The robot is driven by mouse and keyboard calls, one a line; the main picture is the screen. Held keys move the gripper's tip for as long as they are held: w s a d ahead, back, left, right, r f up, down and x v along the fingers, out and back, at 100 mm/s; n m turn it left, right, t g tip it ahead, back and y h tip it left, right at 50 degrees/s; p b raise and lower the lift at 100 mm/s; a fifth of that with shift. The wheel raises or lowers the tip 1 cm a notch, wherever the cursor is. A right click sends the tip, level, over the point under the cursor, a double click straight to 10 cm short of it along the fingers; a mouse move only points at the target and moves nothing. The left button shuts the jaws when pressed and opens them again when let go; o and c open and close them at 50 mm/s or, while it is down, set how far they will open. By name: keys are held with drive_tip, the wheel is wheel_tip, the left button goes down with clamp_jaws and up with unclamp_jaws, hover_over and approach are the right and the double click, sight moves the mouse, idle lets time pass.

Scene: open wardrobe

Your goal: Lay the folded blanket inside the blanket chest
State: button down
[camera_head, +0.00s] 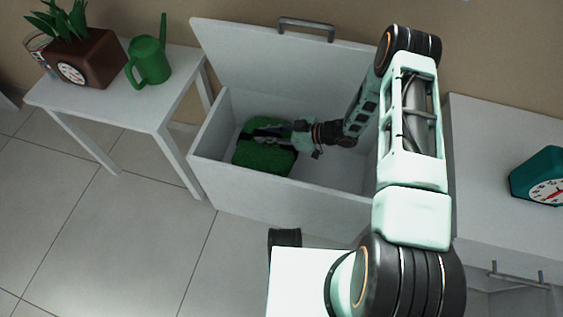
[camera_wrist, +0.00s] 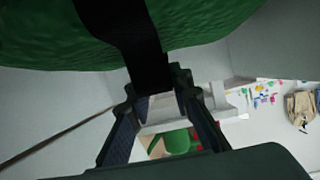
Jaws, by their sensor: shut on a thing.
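The folded blanket (camera_head: 264,160) is a green bundle with a black strap (camera_wrist: 128,32). It is inside the open white blanket chest (camera_head: 270,192), towards the left end, below the rim. I cannot tell whether it rests on the chest floor. My gripper (camera_head: 285,134) reaches into the chest from the right and is shut on the blanket's strap. In the wrist view the strap runs down between the fingertips (camera_wrist: 158,84), and the blanket's green underside or side (camera_wrist: 225,22) fills the top.
The chest lid (camera_head: 285,60) stands raised at the back. A white side table (camera_head: 110,101) at left holds a brown planter with a clock face (camera_head: 92,62) and a green watering can (camera_head: 150,62). A white cabinet (camera_head: 490,125) with a teal clock (camera_head: 540,177) stands right.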

sight(268, 149)
wheel_tip(268, 149, down, 9)
drive_tip(key=b, duration=0.3)
drive_tip(key=shift+r, duration=0.3)
drive_tip(key=c, duration=1.7)
unclamp_jaws()
drive_tip(key=shift+c, duration=0.2)
drive_tip(key=shift+d+r, duration=0.1)
drive_tip(key=shift+d, duration=0.15)
drive_tip(key=p+v, duration=0.3)
drive_tip(key=v, duration=0.8)
drive_tip(key=shift+d, duration=0.2)
drive_tip(key=shift+r, duration=0.1)
